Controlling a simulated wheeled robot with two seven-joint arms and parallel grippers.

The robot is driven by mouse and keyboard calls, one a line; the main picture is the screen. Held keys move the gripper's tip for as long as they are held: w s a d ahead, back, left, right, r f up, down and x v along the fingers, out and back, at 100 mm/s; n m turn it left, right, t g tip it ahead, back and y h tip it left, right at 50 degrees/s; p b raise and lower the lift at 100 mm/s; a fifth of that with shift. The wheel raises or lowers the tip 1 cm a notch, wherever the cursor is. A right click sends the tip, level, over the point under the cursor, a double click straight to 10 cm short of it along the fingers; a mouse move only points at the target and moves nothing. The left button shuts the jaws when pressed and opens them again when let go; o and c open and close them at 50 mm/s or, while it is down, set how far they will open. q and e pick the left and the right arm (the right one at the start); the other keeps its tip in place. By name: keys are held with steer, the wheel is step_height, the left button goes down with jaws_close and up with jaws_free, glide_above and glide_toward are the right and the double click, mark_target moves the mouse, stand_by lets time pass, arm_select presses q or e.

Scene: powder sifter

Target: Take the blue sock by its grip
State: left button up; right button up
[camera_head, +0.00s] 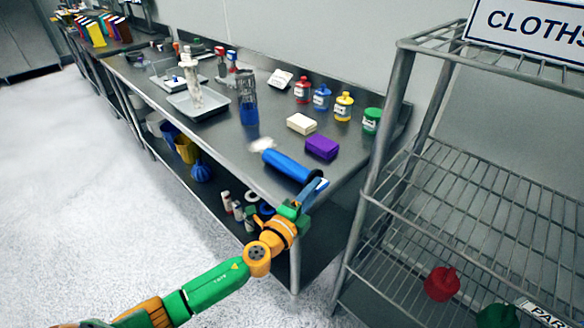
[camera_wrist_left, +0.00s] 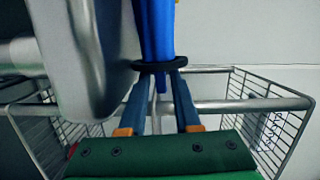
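The blue sock (camera_head: 290,166) appears in the head view as a long blue cylinder by the front edge of the grey table. It also shows in the left wrist view (camera_wrist_left: 154,30), rising from a black ring (camera_wrist_left: 160,65). My left gripper (camera_head: 312,192) is at its near right end. In the left wrist view my two blue fingers (camera_wrist_left: 160,95) point up to the ring, one on each side of a narrow blue stem. Whether they touch the stem is unclear, and the sock partly hides the fingertips. My right gripper is in neither view.
Purple (camera_head: 321,147) and cream (camera_head: 301,124) blocks lie behind the sock. Coloured jars (camera_head: 343,106) line the table's back. A wire rack (camera_head: 440,210) stands close on the right. A large grey rounded shape (camera_wrist_left: 92,60) fills the wrist view's left side.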

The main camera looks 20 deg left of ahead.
arm_select(q)
steer(key=shift+s, duration=0.1)
jaws_close()
steer(key=shift+r, duration=0.1)
